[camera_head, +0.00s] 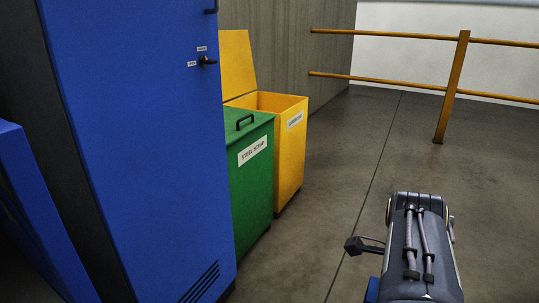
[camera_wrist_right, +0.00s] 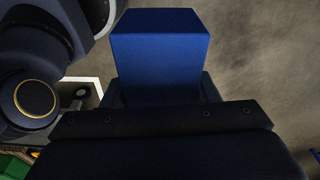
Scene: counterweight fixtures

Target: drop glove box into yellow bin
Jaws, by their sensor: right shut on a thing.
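The yellow bin (camera_head: 290,156) stands beyond the green bin in the head view. Its lid (camera_head: 238,62) is raised and its top is open; I cannot see its floor. A plain blue box, which I take as the glove box (camera_wrist_right: 155,55), is between the fingers of my right gripper (camera_wrist_right: 160,92) in the right wrist view. The gripper is shut on it. In the head view my right arm is at the lower right, to the right of the bin and nearer to me, and a blue piece (camera_head: 372,290) shows at its edge. My left gripper is not in view.
A tall blue cabinet (camera_head: 140,130) fills the left side. A closed green bin (camera_head: 252,185), labelled steel scrap, stands between it and the yellow bin. An orange railing (camera_head: 452,85) runs across the back right. The floor (camera_head: 335,180) right of the bins is clear.

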